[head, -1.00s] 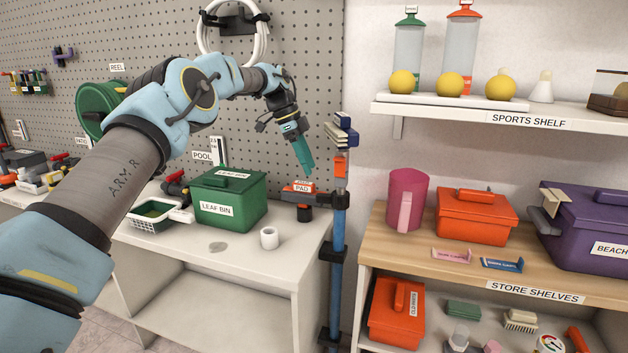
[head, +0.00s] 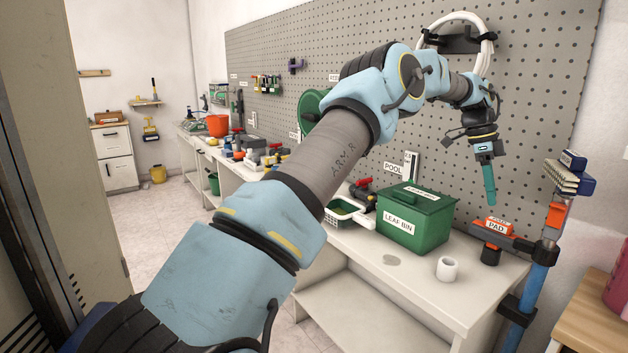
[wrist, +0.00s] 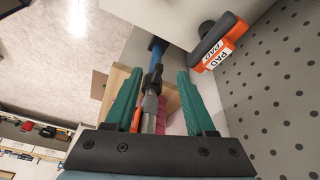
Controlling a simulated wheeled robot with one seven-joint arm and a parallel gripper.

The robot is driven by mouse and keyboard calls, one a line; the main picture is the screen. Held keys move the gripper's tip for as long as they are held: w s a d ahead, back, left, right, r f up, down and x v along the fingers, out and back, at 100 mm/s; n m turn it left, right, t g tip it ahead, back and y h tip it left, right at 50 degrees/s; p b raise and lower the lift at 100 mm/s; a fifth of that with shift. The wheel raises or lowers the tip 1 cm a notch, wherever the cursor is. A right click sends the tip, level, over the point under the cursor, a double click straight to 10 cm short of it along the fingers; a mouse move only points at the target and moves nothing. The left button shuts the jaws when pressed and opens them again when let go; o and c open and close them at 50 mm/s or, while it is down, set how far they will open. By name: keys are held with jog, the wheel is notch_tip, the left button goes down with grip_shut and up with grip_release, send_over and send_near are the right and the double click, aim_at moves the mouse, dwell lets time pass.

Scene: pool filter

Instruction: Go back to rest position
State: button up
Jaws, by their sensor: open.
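My gripper (head: 490,185) hangs from my raised arm in the head view, fingers pointing down, above the right end of the white bench. In the wrist view its two green fingers (wrist: 155,90) stand apart with nothing held between them. The orange and black PAD holder (head: 493,238) is below the fingertips in the head view, apart from them. It also shows at the upper right of the wrist view (wrist: 213,42).
A green leaf bin (head: 415,217), a white basket (head: 347,212) and a white roll (head: 447,268) stand on the white bench (head: 400,285). A blue pole (head: 540,275) stands at its right end. The pegboard (head: 380,75) is close behind my arm. Open floor (head: 165,220) lies to the left.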

jog(key=w+a+f+n+t+y, duration=0.15)
jog(key=a+n, duration=0.45)
jog(key=a, duration=0.9)
jog(key=a+f+n+t, duration=0.15)
jog(key=a+n, duration=0.55)
jog(key=a, duration=0.8)
jog(key=s+a+f+n, duration=0.2)
jog(key=s+a+n, duration=0.3)
jog(key=s+a, duration=0.3)
jog(key=s+a+f+n+t+y, duration=0.1)
jog(key=s+a+n, duration=0.4)
jog(key=a, duration=0.9)
jog(key=s+f, duration=0.1)
jog(key=s, duration=0.2)
jog(key=shift+a+n, duration=0.15)
jog(key=shift+n, duration=0.25)
